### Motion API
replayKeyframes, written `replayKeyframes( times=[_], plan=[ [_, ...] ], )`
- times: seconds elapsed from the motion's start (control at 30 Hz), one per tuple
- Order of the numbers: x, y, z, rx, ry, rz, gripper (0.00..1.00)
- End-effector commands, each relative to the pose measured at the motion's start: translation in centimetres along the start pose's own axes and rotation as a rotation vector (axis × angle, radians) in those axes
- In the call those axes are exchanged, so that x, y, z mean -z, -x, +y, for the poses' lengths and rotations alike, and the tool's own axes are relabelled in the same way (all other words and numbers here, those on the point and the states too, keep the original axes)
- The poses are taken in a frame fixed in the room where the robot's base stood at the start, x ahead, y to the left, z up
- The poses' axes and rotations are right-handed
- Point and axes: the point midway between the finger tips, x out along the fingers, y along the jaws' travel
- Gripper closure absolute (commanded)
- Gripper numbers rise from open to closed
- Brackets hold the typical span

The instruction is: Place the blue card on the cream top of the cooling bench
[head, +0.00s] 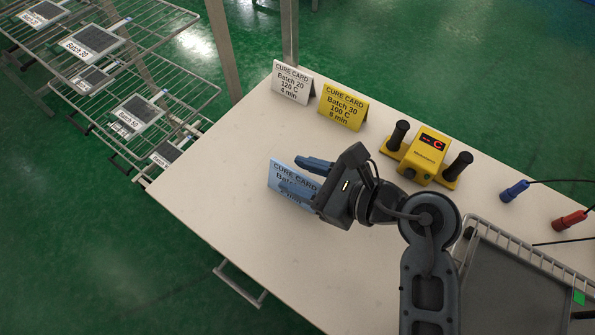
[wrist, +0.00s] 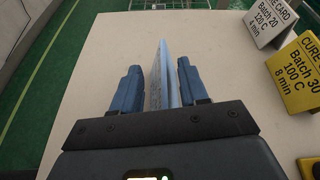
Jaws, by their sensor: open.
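The blue card (head: 283,178) is a folded, tent-shaped cure card standing on the cream bench top (head: 222,165). My gripper (head: 311,181) is at the card and hides part of its print in the head view. In the wrist view the card (wrist: 161,80) stands upright between the two open blue fingers of my gripper (wrist: 160,88). A gap shows on the left of the card; on the right the card is close to the finger, and I cannot tell if they touch.
A white card (head: 292,83) and a yellow card (head: 343,107) stand at the bench's back edge. A yellow device with black handles (head: 425,155), a blue connector (head: 514,191), a red connector (head: 569,221) and a grey tray (head: 500,285) are to the right. Wire racks (head: 150,80) stand left. The front left top is clear.

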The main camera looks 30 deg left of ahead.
Motion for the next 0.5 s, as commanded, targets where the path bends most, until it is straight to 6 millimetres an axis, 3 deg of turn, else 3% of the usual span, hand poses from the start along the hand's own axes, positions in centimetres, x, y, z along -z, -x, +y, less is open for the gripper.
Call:
replayKeyframes(
  times=[0.5],
  plan=[
    [0.1,9.4,-0.1,0.004,0.001,-0.001,0.56]
  ],
)
